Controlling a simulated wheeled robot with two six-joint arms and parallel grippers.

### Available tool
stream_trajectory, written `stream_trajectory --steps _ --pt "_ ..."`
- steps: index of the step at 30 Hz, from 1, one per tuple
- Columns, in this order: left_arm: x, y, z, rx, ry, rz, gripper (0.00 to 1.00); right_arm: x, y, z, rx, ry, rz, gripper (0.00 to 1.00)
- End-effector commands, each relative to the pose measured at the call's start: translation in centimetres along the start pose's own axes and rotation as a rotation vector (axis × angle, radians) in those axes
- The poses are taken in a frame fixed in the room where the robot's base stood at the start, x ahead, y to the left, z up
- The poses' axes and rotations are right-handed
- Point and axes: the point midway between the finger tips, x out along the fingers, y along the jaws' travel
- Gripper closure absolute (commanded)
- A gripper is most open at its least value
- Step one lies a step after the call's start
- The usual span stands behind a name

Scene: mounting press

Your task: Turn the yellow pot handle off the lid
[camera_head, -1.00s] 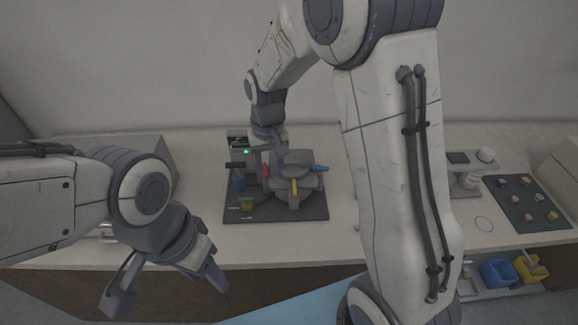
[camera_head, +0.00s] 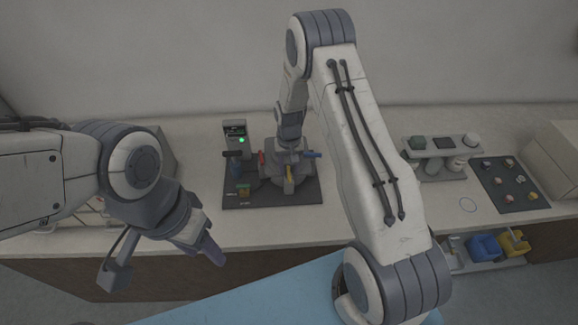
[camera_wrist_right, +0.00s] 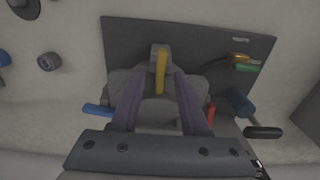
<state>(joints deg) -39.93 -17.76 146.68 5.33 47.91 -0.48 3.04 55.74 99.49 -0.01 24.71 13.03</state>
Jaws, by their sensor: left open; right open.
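The yellow pot handle (camera_head: 290,173) sticks out from the front of the grey pot lid (camera_wrist_right: 125,82) on the mounting press. In the right wrist view the yellow handle (camera_wrist_right: 160,72) lies between my two purple fingers. Blue (camera_wrist_right: 97,109) and red (camera_wrist_right: 211,115) handles sit on either side of the lid. My right gripper (camera_wrist_right: 159,80) is open above the lid, one finger on each side of the yellow handle; I cannot tell whether they touch it. In the head view my right wrist partly hides the lid. My left gripper (camera_head: 213,250) is open and empty, in front of the bench edge.
The press stands on a dark base plate (camera_head: 240,199) with a control box (camera_head: 235,132) behind it. A blue-and-black lever (camera_wrist_right: 245,110) stands beside the lid. A sample rack (camera_head: 440,145) and dark tray (camera_head: 507,181) lie to the right. Blue and yellow bins (camera_head: 487,245) hang at the front.

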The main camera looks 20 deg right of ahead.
Motion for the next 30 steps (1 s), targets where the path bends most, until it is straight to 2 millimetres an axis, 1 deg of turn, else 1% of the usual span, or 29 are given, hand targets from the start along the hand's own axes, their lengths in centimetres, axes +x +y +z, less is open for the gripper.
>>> stream_trajectory --steps 4,11,12,14,15,16,23,30 --pt "-0.31 0.02 -0.02 0.000 0.000 0.000 0.50 0.68 -0.01 0.04 0.000 -0.001 0.000 0.55" --pt "-0.26 0.02 -0.02 0.000 0.000 0.000 0.50 0.80 -0.01 0.03 0.000 0.000 0.000 0.55" --pt "-0.26 0.02 -0.02 0.000 0.000 0.000 0.50 0.80 -0.01 0.04 0.000 0.000 0.000 0.59" --pt "-0.26 0.02 -0.02 0.000 0.000 0.000 0.50 0.79 -0.01 0.04 0.000 0.000 0.000 0.82" --pt "-0.26 0.02 -0.02 0.000 0.000 0.000 0.50 0.78 -0.01 0.04 0.000 0.000 0.000 0.97" --pt "-0.26 0.02 -0.02 0.000 0.000 0.000 0.50 0.78 -0.01 0.04 0.000 0.000 0.000 1.00" --pt "-0.21 0.02 -0.01 0.000 0.000 0.000 0.50 0.78 0.01 0.04 -0.004 0.000 0.000 1.00" --pt "0.44 -0.03 0.02 0.000 0.000 0.000 0.50 0.87 0.01 0.00 -0.068 0.000 0.000 1.00"
